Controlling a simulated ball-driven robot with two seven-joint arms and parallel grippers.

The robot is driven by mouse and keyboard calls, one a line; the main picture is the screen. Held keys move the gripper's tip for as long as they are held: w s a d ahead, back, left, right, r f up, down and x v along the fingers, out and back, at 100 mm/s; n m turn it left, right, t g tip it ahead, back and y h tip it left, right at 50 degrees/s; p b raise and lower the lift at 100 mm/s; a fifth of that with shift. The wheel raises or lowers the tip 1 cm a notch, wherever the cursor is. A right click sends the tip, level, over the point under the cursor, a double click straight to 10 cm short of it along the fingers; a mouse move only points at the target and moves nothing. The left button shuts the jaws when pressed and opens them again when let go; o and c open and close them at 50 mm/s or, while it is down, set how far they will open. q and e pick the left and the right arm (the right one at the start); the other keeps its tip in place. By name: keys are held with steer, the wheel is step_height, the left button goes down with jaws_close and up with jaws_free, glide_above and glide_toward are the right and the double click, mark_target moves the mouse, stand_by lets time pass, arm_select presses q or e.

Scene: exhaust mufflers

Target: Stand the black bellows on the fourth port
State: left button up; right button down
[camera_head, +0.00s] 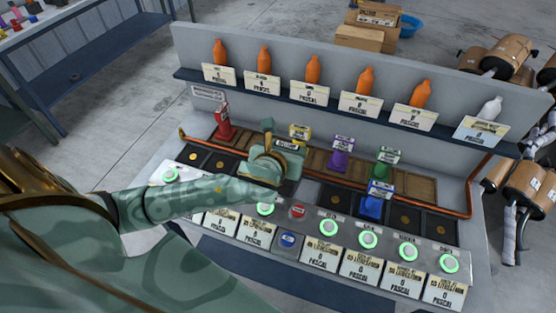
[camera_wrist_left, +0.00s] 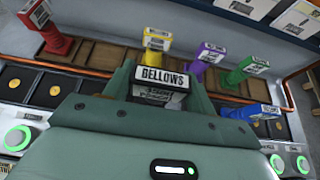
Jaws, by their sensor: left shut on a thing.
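My left gripper (camera_head: 275,152) is shut on the black bellows, whose white BELLOWS label (camera_head: 285,143) shows between the fingers. In the left wrist view the label (camera_wrist_left: 164,76) sits between the fingertips, with a second label just below it; the bellows' body is mostly hidden. The gripper is over the row of dark square ports, left of the row's middle. Ports with yellow discs show at the left (camera_head: 190,154) and at the right (camera_head: 404,216). The gripper and forearm hide the ports beneath, so I cannot tell whether the bellows touches one. My right gripper is not in view.
Red (camera_head: 224,123), yellow (camera_head: 299,133), purple (camera_head: 340,153) and green (camera_head: 384,162) bellows stand on the wooden back row. A blue one (camera_head: 371,206) stands in the port row. A copper pipe (camera_head: 466,215) borders the rows. Orange bottles (camera_head: 313,70) line the shelf behind.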

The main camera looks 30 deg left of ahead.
arm_select(q)
steer(key=a+f, duration=0.1)
steer(key=w+f, duration=0.1)
steer(key=a+f+b, duration=0.1)
steer(key=f, duration=0.1)
steer(key=shift+w+a, duration=0.2)
steer(key=shift+a, duration=0.1)
steer(key=f, duration=0.1)
steer(key=f+b, duration=0.2)
steer(key=shift+a+f, duration=0.25)
steer(key=shift+f, duration=0.1)
steer(key=shift+w+r, duration=0.1)
steer(key=o, duration=1.5)
steer(key=shift+o, duration=0.2)
